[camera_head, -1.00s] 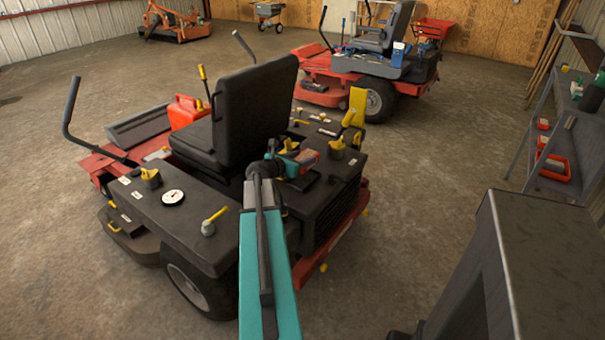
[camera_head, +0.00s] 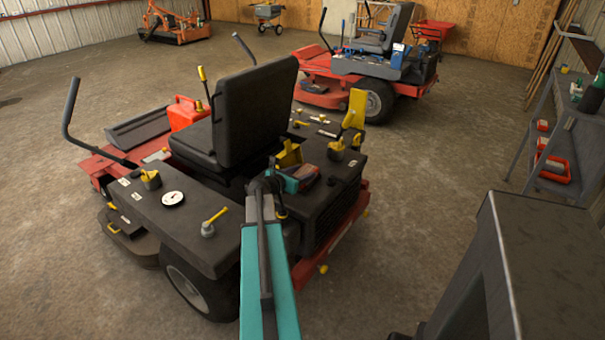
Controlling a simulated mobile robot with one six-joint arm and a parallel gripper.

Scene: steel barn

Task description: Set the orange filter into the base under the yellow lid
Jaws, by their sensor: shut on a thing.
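My gripper (camera_head: 300,182) is over the rear deck of the near mower, just behind the seat. It is shut on the orange filter (camera_head: 309,173), which shows as a small orange-brown piece at the jaws, partly hidden by them. A tall yellow lid (camera_head: 356,105) stands raised and tilted at the right rear of the deck. Below it is a dark round part with a yellow top (camera_head: 336,150). The filter is left of and nearer than the lid. I cannot make out the inside of the base, or whether the filter touches the deck.
The black seat (camera_head: 258,112) rises just left of and beyond my gripper. A yellow bracket-like part (camera_head: 288,153) stands between seat and gripper. Another red mower (camera_head: 370,65) is behind. A grey shelf (camera_head: 560,140) stands at the right. Floor right of the mower is clear.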

